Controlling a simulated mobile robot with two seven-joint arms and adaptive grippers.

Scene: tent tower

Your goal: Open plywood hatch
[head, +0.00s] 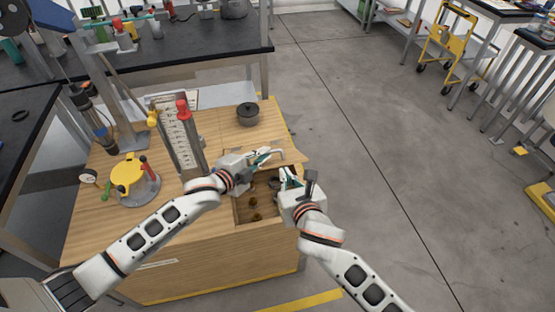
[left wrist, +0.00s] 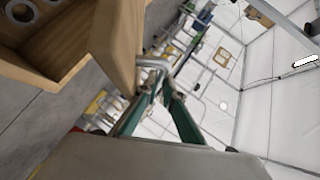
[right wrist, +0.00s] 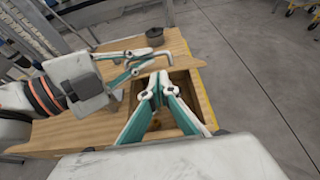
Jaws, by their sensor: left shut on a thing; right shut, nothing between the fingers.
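The plywood hatch (head: 290,158) is a light wood panel at the back of an open rectangular compartment in the bench top; it is raised from the opening. Its edge shows close up in the left wrist view (left wrist: 122,40). My left gripper (head: 266,158) is shut on the bent metal handle (left wrist: 153,62) beside the hatch's edge. The handle also shows in the right wrist view (right wrist: 165,53). My right gripper (right wrist: 158,82) is shut and empty over the opening, just in front of the hatch. Round brown items (head: 254,217) lie inside the compartment.
A dark lidded pot (head: 248,114) stands on the wooden bench (head: 215,130) behind the hatch. A board with a red-topped post (head: 183,110) and a yellow-topped device (head: 130,177) stand at left.

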